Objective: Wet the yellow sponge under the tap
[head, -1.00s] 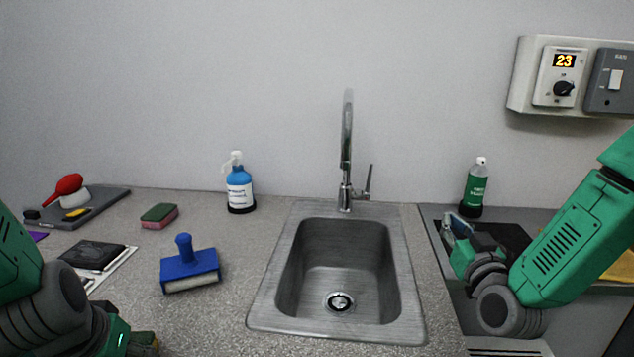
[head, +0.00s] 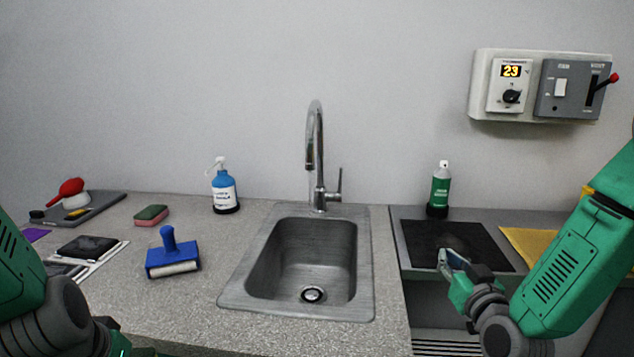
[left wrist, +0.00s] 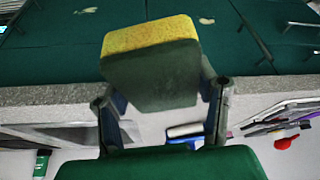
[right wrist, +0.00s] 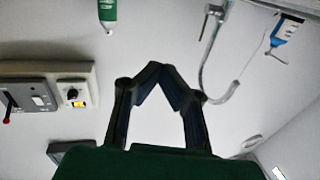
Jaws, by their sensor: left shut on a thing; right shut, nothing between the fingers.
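The yellow sponge (left wrist: 150,38), with a dark green face, is between the fingers of my left gripper (left wrist: 163,92) in the left wrist view. That gripper is shut on it. In the head view the left arm is at the lower left, and the sponge is not visible. The chrome tap (head: 316,150) stands behind the metal sink (head: 364,290), and it also shows in the right wrist view (right wrist: 213,75). My right gripper (head: 447,260) is right of the sink, in front of a dark hob. In the right wrist view its fingertips (right wrist: 157,70) meet with nothing between them.
A blue spray bottle (head: 224,188) stands left of the tap, a green bottle (head: 439,190) right of it. The dark hob (head: 430,236) is at the right. The sink basin looks empty.

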